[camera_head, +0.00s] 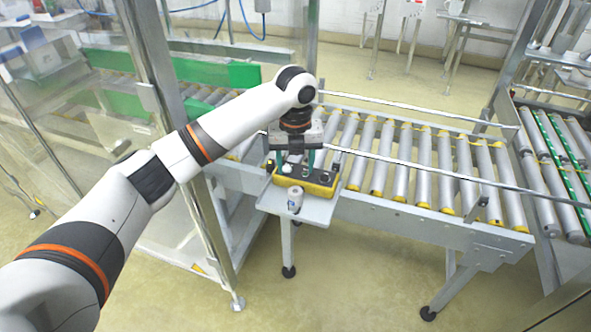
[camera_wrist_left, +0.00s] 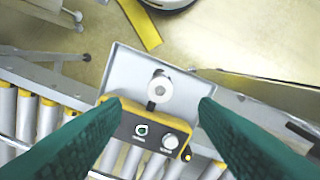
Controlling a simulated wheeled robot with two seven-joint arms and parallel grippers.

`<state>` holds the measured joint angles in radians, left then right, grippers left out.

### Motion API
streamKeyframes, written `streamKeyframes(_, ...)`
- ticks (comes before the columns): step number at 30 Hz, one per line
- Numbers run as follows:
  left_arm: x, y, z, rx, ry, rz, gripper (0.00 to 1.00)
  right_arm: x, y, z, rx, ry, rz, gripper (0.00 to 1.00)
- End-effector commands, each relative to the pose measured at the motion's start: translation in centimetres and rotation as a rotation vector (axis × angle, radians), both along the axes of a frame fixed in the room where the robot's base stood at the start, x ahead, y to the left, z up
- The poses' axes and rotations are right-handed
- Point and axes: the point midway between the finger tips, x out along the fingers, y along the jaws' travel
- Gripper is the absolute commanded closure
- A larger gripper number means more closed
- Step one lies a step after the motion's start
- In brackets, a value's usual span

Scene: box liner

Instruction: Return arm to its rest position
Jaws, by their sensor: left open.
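My left arm reaches in from the left in the head view. Its gripper (camera_head: 294,160) points down over a small shelf at the near side of the roller conveyor. In the left wrist view its two green fingers (camera_wrist_left: 160,140) stand wide apart with nothing between the tips. Below them is a yellow and black control box (camera_head: 305,181) with buttons, also seen in the wrist view (camera_wrist_left: 155,133). I cannot tell from these views whether the fingers touch the box. My right gripper is not in view.
A clear-panelled metal frame (camera_head: 190,160) stands close behind my arm. The floor in front is clear.

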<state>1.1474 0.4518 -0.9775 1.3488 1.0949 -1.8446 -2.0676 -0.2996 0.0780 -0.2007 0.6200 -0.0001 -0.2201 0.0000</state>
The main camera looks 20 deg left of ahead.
Motion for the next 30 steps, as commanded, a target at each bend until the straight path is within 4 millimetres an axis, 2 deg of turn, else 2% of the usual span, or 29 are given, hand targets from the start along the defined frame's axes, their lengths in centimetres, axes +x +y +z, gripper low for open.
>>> streamKeyframes(12,-0.1,-0.1,-0.1,-0.001,0.001,0.001,0.45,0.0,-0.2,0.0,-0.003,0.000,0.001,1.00)
streamKeyframes(14,-0.3,-0.4,-0.6,-0.005,0.001,0.010,0.45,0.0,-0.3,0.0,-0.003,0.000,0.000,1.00)
streamKeyframes(16,-1.1,-1.2,-2.0,-0.015,0.002,0.042,0.45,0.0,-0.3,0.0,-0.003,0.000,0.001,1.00)
streamKeyframes(20,-4.1,-4.0,-6.2,-0.064,0.000,0.185,0.45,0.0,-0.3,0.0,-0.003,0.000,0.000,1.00)
streamKeyframes(24,-8.5,-7.0,-10.5,-0.157,-0.005,0.448,0.45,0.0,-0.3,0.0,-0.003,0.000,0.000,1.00)
streamKeyframes(27,-11.7,-8.3,-12.7,-0.226,0.003,0.673,0.45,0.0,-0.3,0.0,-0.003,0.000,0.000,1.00)
streamKeyframes(30,-14.9,-8.8,-14.3,-0.292,0.018,0.926,0.45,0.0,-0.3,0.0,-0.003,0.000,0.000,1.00)
